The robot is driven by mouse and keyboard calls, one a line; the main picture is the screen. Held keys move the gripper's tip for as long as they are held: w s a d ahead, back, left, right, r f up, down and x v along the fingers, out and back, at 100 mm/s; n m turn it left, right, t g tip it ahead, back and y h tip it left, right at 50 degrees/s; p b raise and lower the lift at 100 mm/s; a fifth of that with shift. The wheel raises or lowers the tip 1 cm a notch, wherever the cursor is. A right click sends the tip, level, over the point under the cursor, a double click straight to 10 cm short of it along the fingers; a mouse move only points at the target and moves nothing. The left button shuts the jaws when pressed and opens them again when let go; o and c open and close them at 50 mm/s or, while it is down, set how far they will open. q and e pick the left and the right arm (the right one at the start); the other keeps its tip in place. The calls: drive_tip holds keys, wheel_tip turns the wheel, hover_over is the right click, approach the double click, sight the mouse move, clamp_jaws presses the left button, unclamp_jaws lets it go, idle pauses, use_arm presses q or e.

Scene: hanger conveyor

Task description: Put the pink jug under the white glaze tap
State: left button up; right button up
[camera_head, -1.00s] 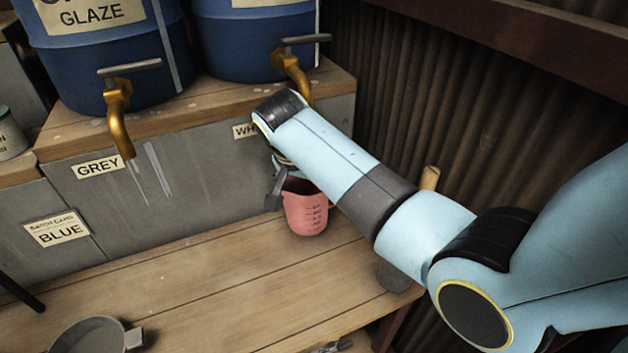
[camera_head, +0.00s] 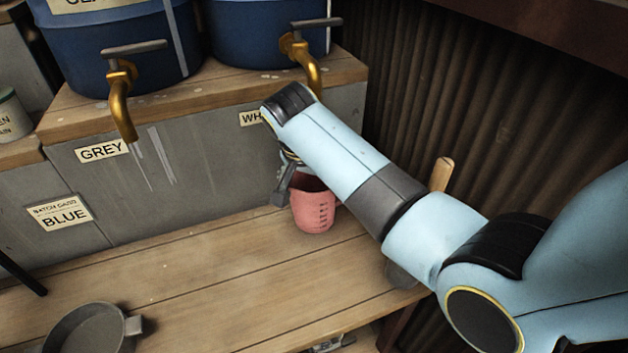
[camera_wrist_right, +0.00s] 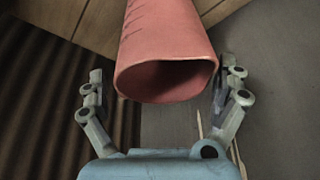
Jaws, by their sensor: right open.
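The pink jug (camera_head: 313,212) stands upright on the wooden bench in the head view, with measuring marks on its side. It is below the right brass tap (camera_head: 303,62) in the picture, by a partly hidden label reading "WH" (camera_head: 250,118). My right gripper (camera_head: 286,186) is at the jug, its far side hidden by my own arm. My left gripper is not in view.
A left brass tap (camera_head: 122,100) hangs above a "GREY" label (camera_head: 103,151). Blue drums (camera_head: 265,40) stand on the shelf behind. A grey pan (camera_head: 88,332) sits at the bench's front left. A "BLUE" card (camera_head: 62,213) is on the grey front. The bench middle is clear.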

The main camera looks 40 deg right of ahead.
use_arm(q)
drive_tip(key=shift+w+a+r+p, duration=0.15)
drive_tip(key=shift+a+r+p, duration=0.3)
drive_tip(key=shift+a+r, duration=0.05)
use_arm(e)
drive_tip(key=v, duration=1.2)
drive_tip(key=shift+s, duration=0.1)
